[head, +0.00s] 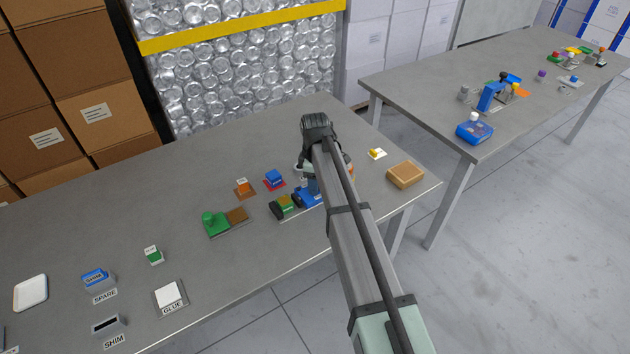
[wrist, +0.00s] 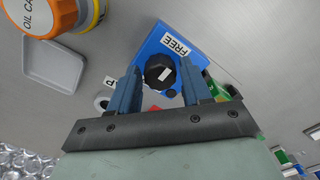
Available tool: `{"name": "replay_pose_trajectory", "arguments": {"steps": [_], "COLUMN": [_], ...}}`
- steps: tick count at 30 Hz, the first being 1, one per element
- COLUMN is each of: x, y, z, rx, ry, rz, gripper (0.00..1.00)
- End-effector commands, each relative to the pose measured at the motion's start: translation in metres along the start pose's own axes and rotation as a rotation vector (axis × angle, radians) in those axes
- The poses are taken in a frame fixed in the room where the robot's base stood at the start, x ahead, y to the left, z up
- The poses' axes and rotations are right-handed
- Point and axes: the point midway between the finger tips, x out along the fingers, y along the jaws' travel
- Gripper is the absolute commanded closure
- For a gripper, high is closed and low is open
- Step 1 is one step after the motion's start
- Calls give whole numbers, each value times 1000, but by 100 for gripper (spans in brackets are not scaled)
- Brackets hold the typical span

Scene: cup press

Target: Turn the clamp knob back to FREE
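The clamp knob (wrist: 158,70) is black with a white mark and sits on a blue block (wrist: 150,45). A white FREE label (wrist: 175,44) lies beyond it on the block, and a partly hidden label ending in "AP" (wrist: 109,83) is by the left finger. I cannot tell which label the mark points to. My gripper (wrist: 160,66) has its fingers on either side of the knob, with a small gap visible at each side, so it looks open. In the head view the blue block (head: 307,198) shows beside my arm, which hides the knob.
In the wrist view an orange-capped oil can (wrist: 60,14) and a pale tray (wrist: 53,65) are at upper left. Green parts (wrist: 221,90) lie close by the right finger. In the head view a green knob block (head: 213,222) and a brown box (head: 405,174) stand on the table.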

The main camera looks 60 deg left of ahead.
Motion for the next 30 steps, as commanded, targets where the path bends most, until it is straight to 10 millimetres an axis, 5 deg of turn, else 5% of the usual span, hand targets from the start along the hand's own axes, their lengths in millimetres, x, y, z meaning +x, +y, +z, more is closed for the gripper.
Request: {"name": "replay_pose_trajectory", "arguments": {"steps": [4,16,30], "x": [0,-10,-96], "y": [0,1,1], "z": [0,0,0], "rx": [1,2,1], "ry": [0,1,1], "rz": [0,2,3], "gripper": [37,37,37]}}
